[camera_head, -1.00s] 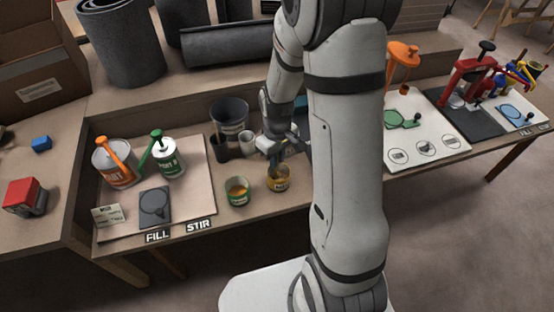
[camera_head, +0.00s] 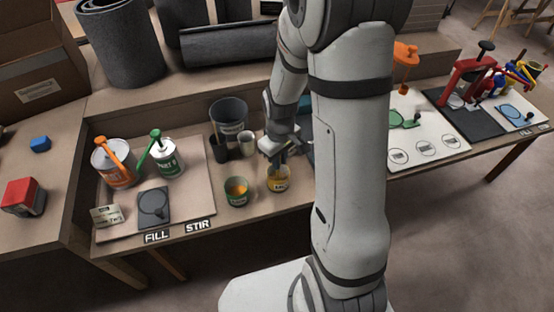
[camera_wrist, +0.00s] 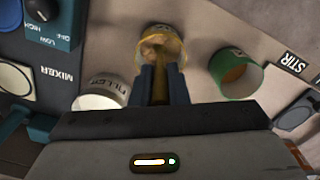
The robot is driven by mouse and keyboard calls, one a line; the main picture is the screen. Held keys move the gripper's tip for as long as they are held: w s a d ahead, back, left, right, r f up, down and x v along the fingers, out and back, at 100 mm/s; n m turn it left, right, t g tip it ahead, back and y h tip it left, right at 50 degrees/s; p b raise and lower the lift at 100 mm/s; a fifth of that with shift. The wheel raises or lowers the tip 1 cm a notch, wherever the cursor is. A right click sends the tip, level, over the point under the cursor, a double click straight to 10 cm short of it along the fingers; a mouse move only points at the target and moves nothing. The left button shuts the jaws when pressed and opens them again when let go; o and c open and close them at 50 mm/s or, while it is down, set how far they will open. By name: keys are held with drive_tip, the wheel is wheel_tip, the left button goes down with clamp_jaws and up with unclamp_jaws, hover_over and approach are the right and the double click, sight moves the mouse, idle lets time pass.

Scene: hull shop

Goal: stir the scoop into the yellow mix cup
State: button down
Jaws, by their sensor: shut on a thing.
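The yellow mix cup (camera_head: 278,184) stands near the front edge of the bench, right of a green cup (camera_head: 236,196) with orange content. My gripper (camera_head: 278,160) is directly above the yellow cup, pointing down. In the wrist view the fingers of my gripper (camera_wrist: 162,82) are shut on a thin yellow-brown stick (camera_wrist: 160,78), which runs down into the mouth of the yellow cup (camera_wrist: 158,36). The stick's lower end and the cup's contents cannot be made out clearly. The green cup also shows in the wrist view (camera_wrist: 240,86).
Behind stand a grey bucket (camera_head: 229,112), a dark cup (camera_head: 219,150) and a white cup (camera_head: 247,146). Two pump cans (camera_head: 113,168) (camera_head: 168,162) stand on a board at left.

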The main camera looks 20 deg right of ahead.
drive_tip(key=shift+r+p, duration=2.7)
drive_tip(key=shift+r, duration=0.9)
